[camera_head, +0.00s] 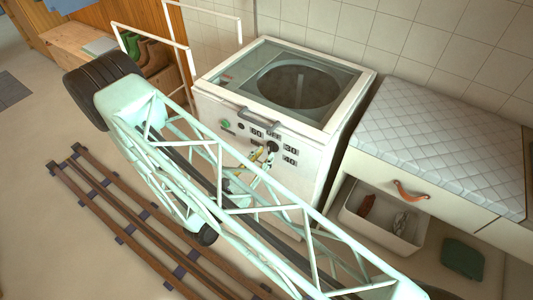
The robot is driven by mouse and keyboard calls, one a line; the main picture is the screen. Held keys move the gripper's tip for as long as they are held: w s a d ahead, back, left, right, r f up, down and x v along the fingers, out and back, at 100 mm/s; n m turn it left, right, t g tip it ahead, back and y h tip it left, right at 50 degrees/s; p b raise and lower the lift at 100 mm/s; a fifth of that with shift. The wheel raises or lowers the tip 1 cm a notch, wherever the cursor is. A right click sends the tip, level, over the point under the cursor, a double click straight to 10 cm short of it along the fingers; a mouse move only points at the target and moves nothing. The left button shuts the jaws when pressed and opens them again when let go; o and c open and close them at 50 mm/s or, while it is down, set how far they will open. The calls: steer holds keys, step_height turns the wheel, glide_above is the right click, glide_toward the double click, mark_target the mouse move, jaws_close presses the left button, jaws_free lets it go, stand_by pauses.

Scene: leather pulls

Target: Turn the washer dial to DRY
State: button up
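The white washer (318,155) stands against the tiled wall, with a glass lid on top and a control panel on its front. The dark round dial (272,146) is on this panel, among small labels that look like 60, DRY, 30 and 40. The DRY label (273,136) seems to sit just above the dial, but the print is small. My gripper (264,155) is at the panel, just below and left of the dial, and overlaps its edge in the picture. I cannot tell whether it touches the dial or how far its fingers are open. The dial's pointer cannot be made out.
A handle (259,118) projects from the washer's upper front edge, and a green button (226,124) is at the panel's left. A quilted-top cabinet (440,130) with an open bin (375,238) stands to the right. Rails (135,220) run along the floor.

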mark_target(271, 148)
steer(key=shift+x, duration=1.1)
jaws_close()
